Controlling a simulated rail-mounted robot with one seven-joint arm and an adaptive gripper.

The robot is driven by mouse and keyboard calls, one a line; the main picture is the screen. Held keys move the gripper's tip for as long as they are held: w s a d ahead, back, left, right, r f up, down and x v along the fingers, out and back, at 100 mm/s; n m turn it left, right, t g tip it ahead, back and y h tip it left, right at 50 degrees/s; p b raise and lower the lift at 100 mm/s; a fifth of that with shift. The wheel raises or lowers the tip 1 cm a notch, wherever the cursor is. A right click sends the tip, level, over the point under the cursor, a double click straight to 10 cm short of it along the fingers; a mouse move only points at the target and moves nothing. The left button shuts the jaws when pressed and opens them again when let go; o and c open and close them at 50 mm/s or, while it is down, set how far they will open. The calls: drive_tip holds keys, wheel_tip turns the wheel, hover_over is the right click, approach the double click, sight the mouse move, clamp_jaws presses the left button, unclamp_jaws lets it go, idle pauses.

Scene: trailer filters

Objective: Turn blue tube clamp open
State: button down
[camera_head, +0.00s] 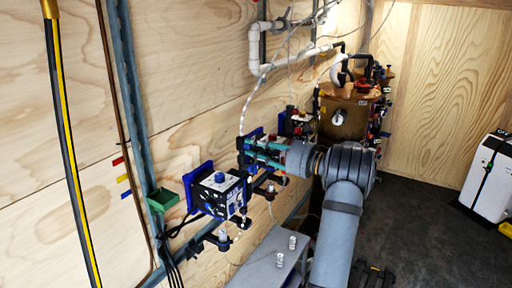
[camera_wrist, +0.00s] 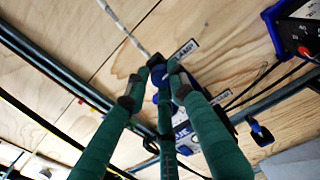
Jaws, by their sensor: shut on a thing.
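My gripper (camera_wrist: 157,82) has green fingers with dark tips. In the wrist view its fingertips close around a small blue part, which appears to be the blue tube clamp (camera_wrist: 156,97); the fingers hide most of it. A pale tube (camera_wrist: 125,32) runs up and left from the fingertips. In the head view my gripper (camera_head: 247,150) reaches left to the wall, at the lower end of the same hanging tube (camera_head: 252,97). The clamp cannot be made out there, and whether it is open or closed cannot be told.
A pump box with a blue knob (camera_head: 220,188) is on the wall left of my gripper. A brown tank (camera_head: 346,112) stands behind my arm. A grey bench (camera_head: 268,262) is below. Dark floor at right is mostly clear.

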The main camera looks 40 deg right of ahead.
drive_tip(key=shift+n+b, duration=0.4)
drive_tip(key=shift+b, duration=0.4)
drive_tip(key=n+b, duration=0.3)
drive_tip(key=b, duration=0.2)
drive_tip(key=shift+f, duration=0.15)
drive_tip(key=n+b, duration=0.5)
drive_tip(key=b, duration=0.2)
drive_tip(key=n+b, duration=0.4)
drive_tip(key=shift+a+n, duration=0.1)
drive_tip(key=shift+n, duration=0.3)
drive_tip(key=n+b, duration=0.3)
drive_tip(key=n, duration=0.1)
drive_tip(key=shift+n, duration=0.4)
